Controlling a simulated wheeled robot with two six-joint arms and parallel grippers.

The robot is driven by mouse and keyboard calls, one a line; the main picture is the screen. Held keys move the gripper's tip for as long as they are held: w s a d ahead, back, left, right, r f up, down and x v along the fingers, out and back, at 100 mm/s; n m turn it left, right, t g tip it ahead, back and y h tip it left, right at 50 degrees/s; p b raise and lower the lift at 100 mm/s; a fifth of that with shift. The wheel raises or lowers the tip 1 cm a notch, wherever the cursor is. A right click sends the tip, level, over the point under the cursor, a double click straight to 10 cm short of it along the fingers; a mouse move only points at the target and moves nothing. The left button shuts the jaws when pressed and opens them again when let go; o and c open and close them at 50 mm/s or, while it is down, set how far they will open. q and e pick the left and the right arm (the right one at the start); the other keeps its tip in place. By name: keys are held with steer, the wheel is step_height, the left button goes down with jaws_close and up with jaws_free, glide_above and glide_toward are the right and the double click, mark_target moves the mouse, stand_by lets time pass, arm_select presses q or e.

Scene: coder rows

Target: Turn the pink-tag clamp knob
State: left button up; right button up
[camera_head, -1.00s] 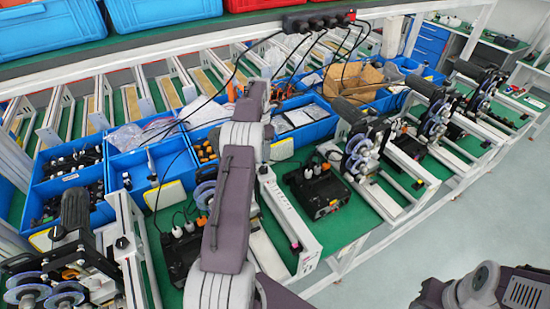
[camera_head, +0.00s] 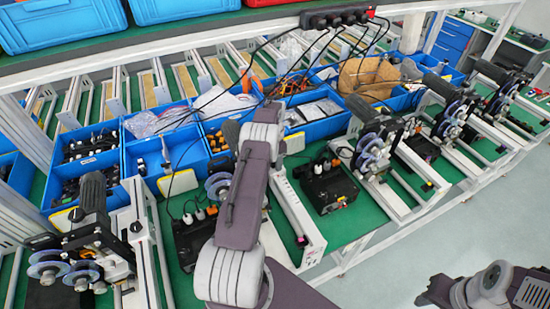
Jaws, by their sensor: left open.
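A small dark clamp knob with a pinkish spot (camera_head: 302,241) sits near the front end of a white rail (camera_head: 292,212), right of my left arm. The tag is too small to make out clearly. My left arm reaches up the middle of the view. My left gripper (camera_head: 268,112) is at its far end, over the blue bins, apart from both knobs; its fingertips are mostly hidden. Part of my right arm shows at the bottom right; its jaws are not visible.
Black boxes (camera_head: 327,187) sit on the green bench beside the rails. Reel machines stand at the left (camera_head: 92,225) and right (camera_head: 372,140). Blue bins (camera_head: 160,155) line the back, below a shelf with crates.

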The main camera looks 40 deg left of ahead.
arm_select(q)
steer(key=shift+s+r, duration=0.1)
steer(key=shift+s, duration=0.15)
steer(key=c, duration=0.4)
steer(key=shift+w, duration=0.1)
jaws_close()
arm_select(e)
steer(key=shift+s, duration=0.2)
steer(key=shift+f, duration=0.1)
arm_select(q)
steer(key=shift+f+m+b, duration=0.25)
steer(key=shift+m+b, duration=0.05)
steer(key=shift+b, duration=0.25)
steer(key=shift+m+b, duration=1)
steer(key=shift+d+m+b, duration=0.1)
steer(key=shift+m+b, duration=0.45)
steer(key=shift+m, duration=0.55)
steer(key=shift+m+b, duration=0.35)
steer(key=shift+m, duration=0.85)
arm_select(e)
steer(key=shift+f, duration=2.3)
arm_select(q)
steer(key=shift+r, duration=0.1)
